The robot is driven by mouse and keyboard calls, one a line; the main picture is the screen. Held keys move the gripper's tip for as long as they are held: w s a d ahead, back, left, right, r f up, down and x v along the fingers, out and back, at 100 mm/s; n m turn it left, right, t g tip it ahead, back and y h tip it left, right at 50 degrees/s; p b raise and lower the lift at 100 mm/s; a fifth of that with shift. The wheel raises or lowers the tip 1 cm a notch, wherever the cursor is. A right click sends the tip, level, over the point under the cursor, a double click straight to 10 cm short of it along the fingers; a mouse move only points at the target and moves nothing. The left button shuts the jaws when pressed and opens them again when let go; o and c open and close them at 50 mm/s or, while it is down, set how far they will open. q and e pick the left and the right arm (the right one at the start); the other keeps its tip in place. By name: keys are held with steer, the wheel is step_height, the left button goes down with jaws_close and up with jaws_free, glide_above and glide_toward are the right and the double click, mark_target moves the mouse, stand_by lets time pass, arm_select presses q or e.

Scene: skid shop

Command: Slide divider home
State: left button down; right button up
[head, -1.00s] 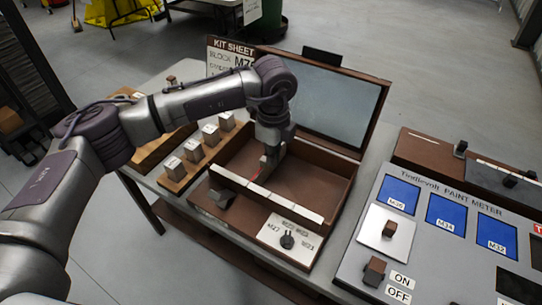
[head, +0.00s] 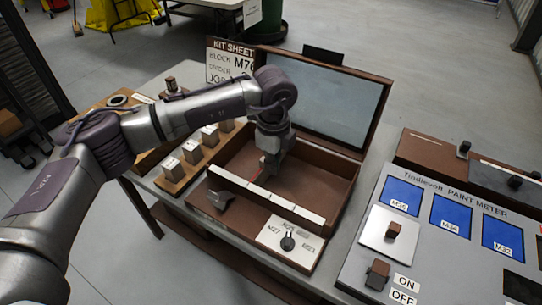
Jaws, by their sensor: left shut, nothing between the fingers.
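The divider (head: 268,195) is a long strip with a white top edge, lying slantwise across the front part of the open brown case (head: 325,188). White marks break its top into several sections. My left gripper (head: 268,172) points down inside the case, just behind the divider, shut and empty. I cannot tell whether its fingertips touch the divider. A grey clip-like piece (head: 220,199) sits at the front left of the divider. A white dial plate (head: 270,236) with a black knob (head: 287,243) is on the case front. My right gripper is out of view.
A wooden rack (head: 172,184) with several silver blocks stands left of the case. The raised lid (head: 330,95) and the kit sheet (head: 228,62) are behind. The grey paint meter (head: 440,230) stands close on the right. The case floor right of my gripper is bare.

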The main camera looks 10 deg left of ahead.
arm_select(q)
steer(key=shift+w+a, duration=0.35)
steer(key=shift+a, duration=0.5)
steer(key=shift+w+a, duration=0.3)
steer(key=shift+a, duration=0.5)
steer(key=shift+w+a+b, duration=0.25)
steer(key=shift+w+a, duration=0.1)
steer(key=shift+a, duration=0.45)
steer(key=shift+w+a+b, duration=0.2)
steer(key=shift+w+a, duration=0.15)
steer(key=shift+a, duration=0.45)
steer(key=shift+s+d, duration=0.1)
steer(key=shift+d, duration=0.1)
steer(key=shift+s+d, duration=0.1)
steer(key=shift+d, duration=0.1)
steer(key=shift+r, duration=0.2)
step_height(320, 180, up, 8)
steer(key=p, duration=0.4)
steer(key=shift+f+p, duration=0.15)
steer(key=shift+p, duration=0.25)
stand_by(0.3)
